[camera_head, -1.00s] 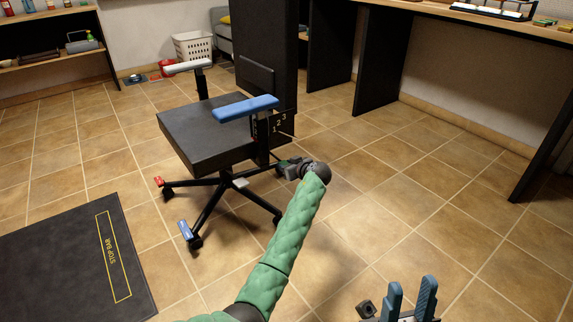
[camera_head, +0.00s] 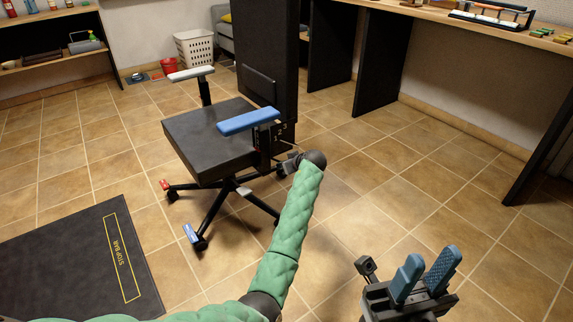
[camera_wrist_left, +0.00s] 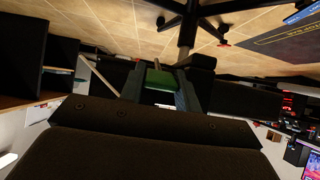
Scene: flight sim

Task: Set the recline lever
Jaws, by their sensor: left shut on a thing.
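The black chair (camera_head: 210,138) has a blue armrest (camera_head: 248,121) on its near side. A plate with white marks (camera_head: 283,131) sits below that armrest, by the backrest. My left gripper (camera_head: 290,163) is low beside the chair's near side, partly hidden by my green arm. In the left wrist view, my left gripper (camera_wrist_left: 160,84) is shut on a green piece (camera_wrist_left: 160,78), which looks like the handle of the recline lever; the rest of the lever is hard to make out. My right gripper (camera_head: 432,258) is open and empty above the floor at the lower right.
A dark mat (camera_head: 75,265) with a yellow outline lies at the lower left. A workbench (camera_head: 440,12) runs along the upper right. A shelf (camera_head: 60,52) and a white basket (camera_head: 194,48) stand at the back. The tiled floor right of the chair is clear.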

